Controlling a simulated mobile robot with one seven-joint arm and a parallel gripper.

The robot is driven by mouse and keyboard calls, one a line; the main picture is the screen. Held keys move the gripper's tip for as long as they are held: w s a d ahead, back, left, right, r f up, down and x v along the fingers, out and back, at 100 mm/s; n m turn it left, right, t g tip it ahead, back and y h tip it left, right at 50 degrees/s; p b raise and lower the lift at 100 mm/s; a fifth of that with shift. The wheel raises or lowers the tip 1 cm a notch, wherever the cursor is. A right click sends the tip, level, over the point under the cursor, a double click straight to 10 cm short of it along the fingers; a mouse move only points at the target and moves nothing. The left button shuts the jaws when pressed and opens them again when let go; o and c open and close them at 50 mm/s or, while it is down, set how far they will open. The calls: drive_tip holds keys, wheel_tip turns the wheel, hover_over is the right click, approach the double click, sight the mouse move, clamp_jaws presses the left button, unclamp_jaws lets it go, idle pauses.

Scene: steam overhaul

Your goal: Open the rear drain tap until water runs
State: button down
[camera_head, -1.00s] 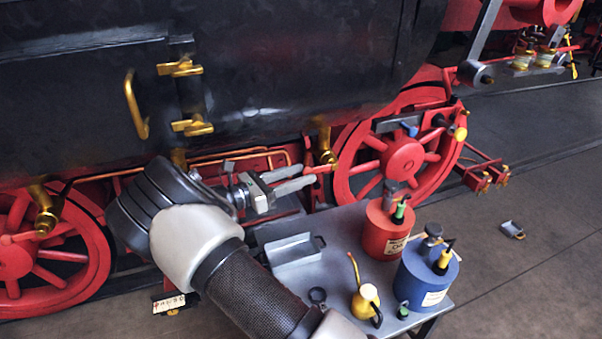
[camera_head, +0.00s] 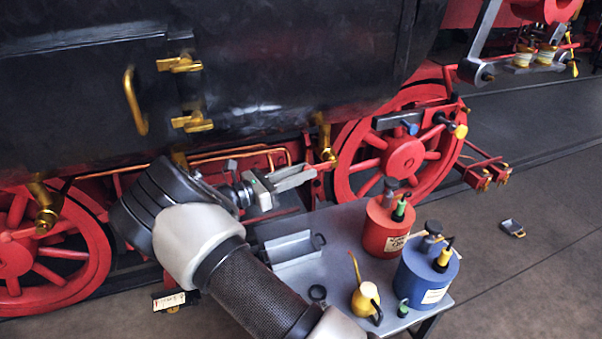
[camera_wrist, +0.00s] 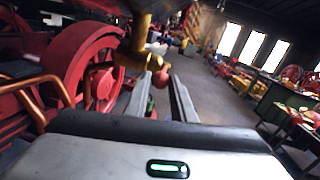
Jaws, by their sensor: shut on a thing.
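A brass drain tap (camera_head: 322,140) hangs under the black tank at the middle, beside the right red wheel. In the wrist view the tap (camera_wrist: 138,50) stands large ahead of my gripper, with a red knob (camera_wrist: 161,78) on its handle. My gripper (camera_head: 314,172) reaches it from the left. In the wrist view the fingers (camera_wrist: 160,88) lie either side of the red knob and are shut on it. A second brass tap (camera_head: 46,212) hangs at the far left, away from my gripper. The pictures do not label which tap is the rear one.
A grey table (camera_head: 345,235) stands in front, with a metal tray (camera_head: 292,252), a red can (camera_head: 387,228), a blue can (camera_head: 425,275) and a yellow oil can (camera_head: 365,298). Copper pipes (camera_head: 235,157) run behind my arm. The floor at right is mostly clear.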

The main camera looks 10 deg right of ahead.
wheel_tip(320, 180, down, 7)
drive_tip(key=d+n+t+h+b, duration=0.2)
drive_tip(key=t+h+b, duration=0.2)
drive_tip(key=h+b, duration=0.3)
drive_tip(key=shift+w+d+r+b, duration=0.2)
drive_tip(key=shift+w+d+b, duration=0.1)
drive_tip(key=shift+b, duration=2)
drive_tip(key=shift+d+n, duration=0.1)
drive_tip(key=shift+n, duration=0.2)
drive_tip(key=c, duration=1.5)
unclamp_jaws()
drive_tip(key=b+v, duration=0.1)
drive_tip(key=v, duration=0.7)
drive_tip(key=b+v, duration=0.1)
drive_tip(key=v, duration=0.8)
drive_tip(key=shift+f, duration=0.35)
